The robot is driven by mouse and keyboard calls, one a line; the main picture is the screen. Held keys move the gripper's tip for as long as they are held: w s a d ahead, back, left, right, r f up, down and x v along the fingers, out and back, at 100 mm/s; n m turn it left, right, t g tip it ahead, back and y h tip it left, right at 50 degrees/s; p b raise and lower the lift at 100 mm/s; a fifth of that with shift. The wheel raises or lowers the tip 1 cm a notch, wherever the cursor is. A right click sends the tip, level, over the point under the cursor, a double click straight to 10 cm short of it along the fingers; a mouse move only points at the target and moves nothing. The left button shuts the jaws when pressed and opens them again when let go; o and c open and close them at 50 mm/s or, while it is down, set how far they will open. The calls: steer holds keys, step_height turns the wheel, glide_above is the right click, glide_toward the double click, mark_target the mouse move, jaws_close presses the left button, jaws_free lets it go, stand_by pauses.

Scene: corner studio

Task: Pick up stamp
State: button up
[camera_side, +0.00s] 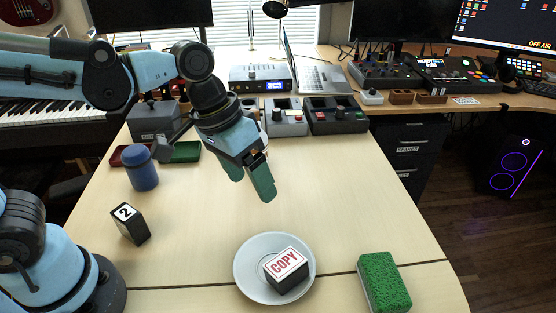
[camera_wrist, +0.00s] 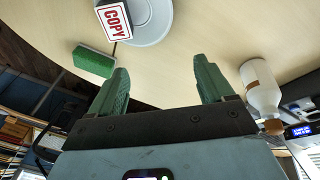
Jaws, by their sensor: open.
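The stamp (camera_side: 287,269) is a black block with a white top that reads COPY in red. It sits on a pale round plate (camera_side: 246,282) near the front of the table. The stamp also shows at the top left of the wrist view (camera_wrist: 113,20), on the plate (camera_wrist: 158,22). My gripper (camera_side: 252,182) is open and empty, above the table and behind the plate, apart from the stamp. Its two green fingers show spread apart in the wrist view (camera_wrist: 163,82), with bare table between them.
A green sponge (camera_side: 384,282) lies right of the plate. A black block marked 2 (camera_side: 130,223) and a blue jar (camera_side: 142,168) stand at the left. Control boxes (camera_side: 284,117) line the back. A white bottle (camera_wrist: 260,88) shows in the wrist view. The table's middle is clear.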

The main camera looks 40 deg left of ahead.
steer(key=s+d+m+g, duration=0.1)
steer(key=d+g, duration=0.1)
steer(key=d, duration=0.4)
glide_above(285, 262)
steer(key=shift+g, duration=0.4)
steer(key=f, duration=0.7)
steer(key=shift+w+a+f, duration=0.1)
steer(key=shift+w+a, duration=0.1)
steer(key=shift+a, duration=0.2)
steer(key=shift+x, duration=2.65)
steer(key=shift+a, duration=0.25)
steer(key=c, duration=1.2)
steer(key=shift+o, duration=0.2)
